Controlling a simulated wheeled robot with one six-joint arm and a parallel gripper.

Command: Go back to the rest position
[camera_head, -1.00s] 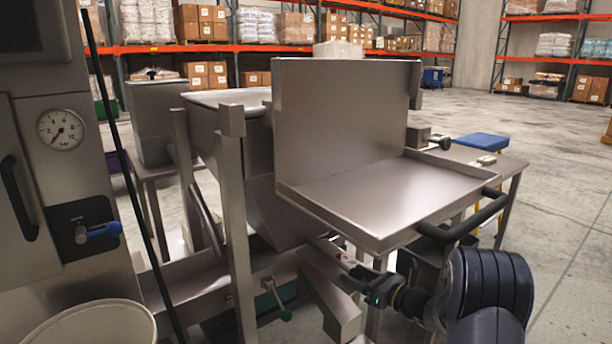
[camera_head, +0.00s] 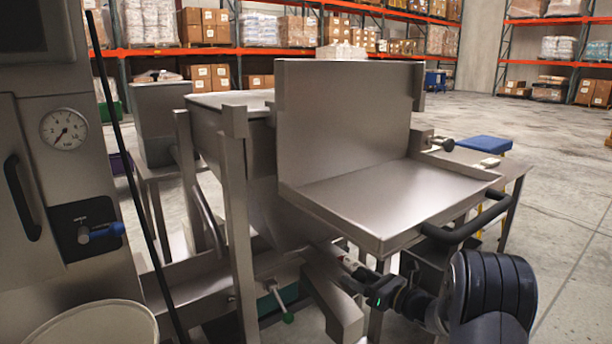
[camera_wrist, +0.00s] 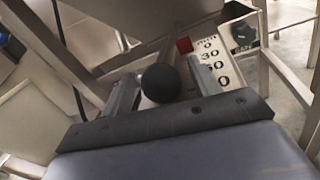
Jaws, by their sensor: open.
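My gripper (camera_head: 352,272) is low at the right in the head view, below the steel tray. In the wrist view my gripper (camera_wrist: 160,76) is open, with one grey finger on each side of a black ball knob (camera_wrist: 161,84). I cannot tell whether either finger touches the knob. A rod runs up behind the knob. A plate with printed numbers (camera_wrist: 211,58) and a red block (camera_wrist: 184,45) are just beyond the right finger. No object is held.
The steel tray (camera_head: 390,200) with its black handle (camera_head: 465,226) overhangs my arm. A gauge cabinet (camera_head: 75,180) is at far left. The floor at right (camera_head: 575,220) is open.

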